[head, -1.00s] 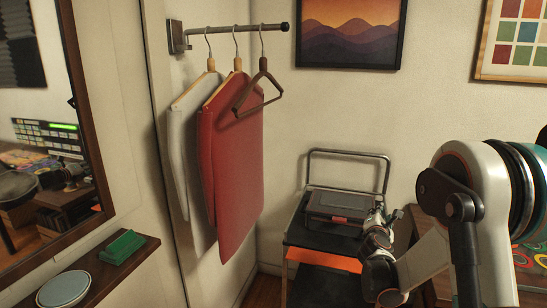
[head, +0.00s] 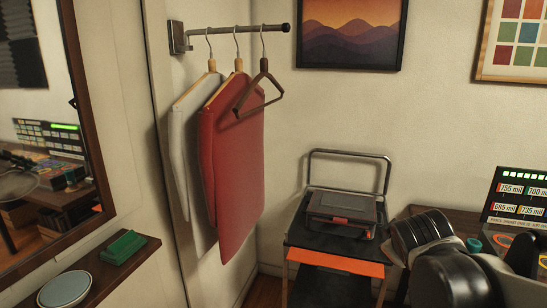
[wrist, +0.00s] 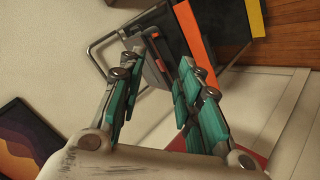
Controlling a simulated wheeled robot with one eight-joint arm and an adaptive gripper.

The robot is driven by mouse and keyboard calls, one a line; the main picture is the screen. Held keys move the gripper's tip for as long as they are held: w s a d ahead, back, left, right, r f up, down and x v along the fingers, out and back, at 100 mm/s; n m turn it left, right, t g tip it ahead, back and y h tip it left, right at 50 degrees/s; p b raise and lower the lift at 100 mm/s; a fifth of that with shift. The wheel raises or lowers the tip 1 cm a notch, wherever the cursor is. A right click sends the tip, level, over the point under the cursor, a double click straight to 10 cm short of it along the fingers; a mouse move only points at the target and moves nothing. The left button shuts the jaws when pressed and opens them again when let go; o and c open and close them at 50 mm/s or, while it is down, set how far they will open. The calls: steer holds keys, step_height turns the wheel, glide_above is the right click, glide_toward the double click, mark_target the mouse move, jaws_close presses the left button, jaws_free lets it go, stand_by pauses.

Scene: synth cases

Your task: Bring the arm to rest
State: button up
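My gripper (wrist: 158,64) shows in the wrist view with its two teal-padded fingers apart. It is open, with nothing between the fingers. In the head view the gripper itself cannot be made out. Dark and pale parts of my arm (head: 450,272) fill the lower right corner there, in front of a wooden table and right of the cart.
A black and orange cart (head: 337,262) carries a grey case (head: 343,208). Red (head: 240,160) and pale (head: 184,150) garments and an empty brown hanger (head: 258,92) hang on a wall rail (head: 240,29). A shelf (head: 108,272) holds a green block (head: 124,247) and round dish (head: 65,290). A display (head: 520,198) stands right.

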steer(key=s+a+f+m+g+y, duration=0.1)
steer(key=s+a+f+m+y, duration=0.1)
steer(key=s, duration=0.6)
steer(key=s+a+f+m+g+y, duration=0.1)
steer(key=s+a+m, duration=0.3)
steer(key=s, duration=0.5)
steer(key=shift+a+f+y, duration=0.4)
steer(key=shift+a+f, duration=0.35)
steer(key=shift+a, duration=0.4)
stand_by(0.8)
